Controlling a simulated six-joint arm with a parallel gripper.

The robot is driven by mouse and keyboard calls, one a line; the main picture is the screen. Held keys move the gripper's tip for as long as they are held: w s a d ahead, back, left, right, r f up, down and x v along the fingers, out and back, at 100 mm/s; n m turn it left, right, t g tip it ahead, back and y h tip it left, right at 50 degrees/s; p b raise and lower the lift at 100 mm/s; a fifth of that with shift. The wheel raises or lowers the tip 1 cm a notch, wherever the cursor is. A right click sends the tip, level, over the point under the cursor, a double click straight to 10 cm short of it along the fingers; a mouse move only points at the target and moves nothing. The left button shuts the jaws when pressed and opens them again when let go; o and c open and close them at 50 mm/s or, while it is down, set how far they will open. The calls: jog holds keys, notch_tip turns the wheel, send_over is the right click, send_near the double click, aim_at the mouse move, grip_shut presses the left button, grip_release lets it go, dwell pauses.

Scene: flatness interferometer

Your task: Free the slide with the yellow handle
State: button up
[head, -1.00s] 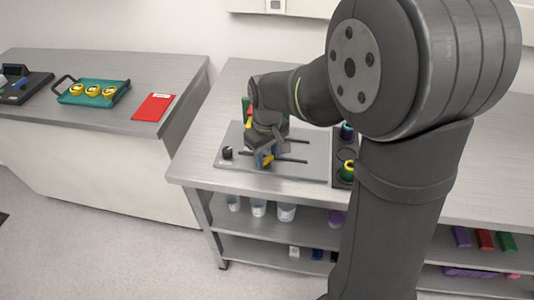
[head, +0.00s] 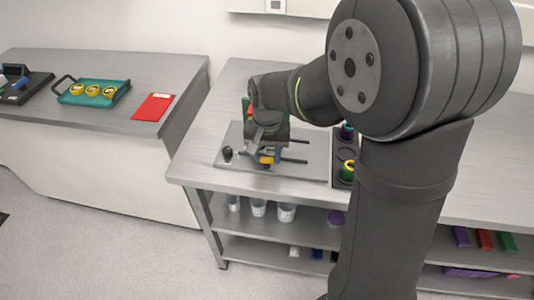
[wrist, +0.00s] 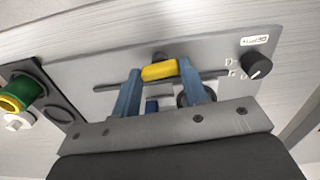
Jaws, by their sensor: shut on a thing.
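The yellow handle (wrist: 159,71) lies crosswise between the two blue fingers of my gripper (wrist: 160,80) in the wrist view. My gripper is shut on it, low over the grey plate (wrist: 205,52). In the head view the yellow handle (head: 267,159) shows just below my gripper (head: 268,154), at the left part of the plate's front slot. A dark slot (wrist: 110,87) runs beside the handle in the wrist view. The slide's body under the handle is mostly hidden by the fingers. A black round part (wrist: 184,97) and a small blue part (wrist: 152,105) show partly between the fingers.
A black knob (wrist: 257,63) with a white pointer stands on the plate, near the handle. A dark holder (head: 343,181) with a green and yellow piece (head: 347,170) stands right of the plate. The bench (head: 200,165) is clear left of the plate.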

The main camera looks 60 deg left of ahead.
aim_at(267, 158)
jog(key=shift+m, duration=0.3)
dwell(0.4)
jog(key=o, duration=1)
notch_tip(267, 158, up, 18)
jog(key=shift+f, duration=0.25)
jog(key=shift+f, duration=0.2)
notch_tip(267, 158, down, 17)
jog(key=shift+f, duration=0.1)
dwell(0.4)
